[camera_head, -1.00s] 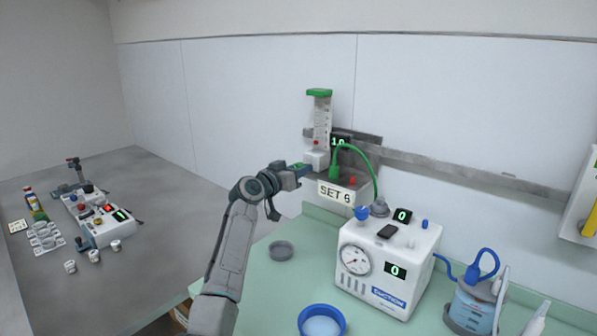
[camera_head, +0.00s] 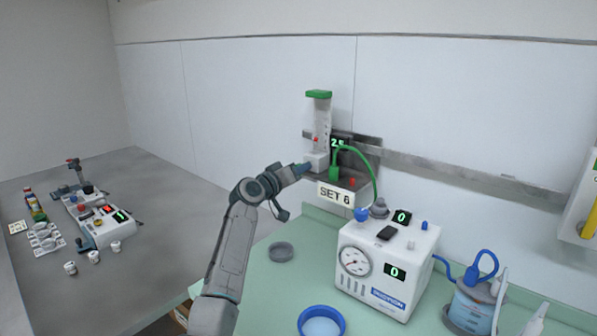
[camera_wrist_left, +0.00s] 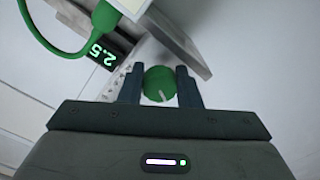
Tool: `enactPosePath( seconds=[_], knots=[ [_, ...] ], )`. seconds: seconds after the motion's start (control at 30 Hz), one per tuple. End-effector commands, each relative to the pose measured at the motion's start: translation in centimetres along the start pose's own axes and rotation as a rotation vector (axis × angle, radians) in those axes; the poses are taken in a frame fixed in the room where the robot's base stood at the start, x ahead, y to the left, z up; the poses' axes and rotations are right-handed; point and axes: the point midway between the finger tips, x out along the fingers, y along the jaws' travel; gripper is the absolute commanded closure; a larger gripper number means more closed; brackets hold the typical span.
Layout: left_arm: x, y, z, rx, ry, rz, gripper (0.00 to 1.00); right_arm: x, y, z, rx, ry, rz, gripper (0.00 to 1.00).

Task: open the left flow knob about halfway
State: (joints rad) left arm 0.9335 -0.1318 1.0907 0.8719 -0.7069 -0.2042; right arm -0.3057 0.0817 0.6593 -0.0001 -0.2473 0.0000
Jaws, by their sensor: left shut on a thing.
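A flowmeter (camera_head: 319,122) with a green top and a clear upright tube stands on the wall rail. A small red float shows in the tube. The green flow knob (camera_wrist_left: 160,82) has a pale mark line and sits between the fingers of my left gripper (camera_wrist_left: 158,76), which is shut on it. In the head view my left gripper (camera_head: 304,168) reaches the flowmeter's base from the left and hides the knob. The display (camera_wrist_left: 98,53) beside the flowmeter reads 2.5. A plate below reads SET 6 (camera_head: 335,194). My right gripper is out of view.
A green tube (camera_head: 372,170) loops from the flowmeter's outlet. A white suction unit (camera_head: 385,270) with a gauge stands on the green counter (camera_head: 262,302), near a grey dish (camera_head: 281,252) and a blue-rimmed bowl (camera_head: 321,322). A steel rail (camera_head: 470,180) runs along the wall.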

Motion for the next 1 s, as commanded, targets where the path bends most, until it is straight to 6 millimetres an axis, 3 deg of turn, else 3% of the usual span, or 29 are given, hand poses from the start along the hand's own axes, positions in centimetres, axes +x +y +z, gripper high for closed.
enactPosePath(
  seconds=[0.2, 0.23, 0.33, 1.0],
  knots=[
    [0.0, -0.03, 0.04, 0.001, 0.0, 0.0, 0.92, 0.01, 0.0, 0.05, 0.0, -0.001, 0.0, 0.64],
    [-0.01, -0.04, 0.03, 0.001, 0.0, 0.0, 0.66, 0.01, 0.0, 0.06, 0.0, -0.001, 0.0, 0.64],
    [-0.01, -0.06, 0.05, 0.001, -0.001, -0.001, 0.48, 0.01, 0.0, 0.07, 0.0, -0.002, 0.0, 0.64],
    [-0.07, -0.42, 0.47, 0.0, -0.006, -0.006, 0.48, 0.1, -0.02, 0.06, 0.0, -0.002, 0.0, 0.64]
  ],
)
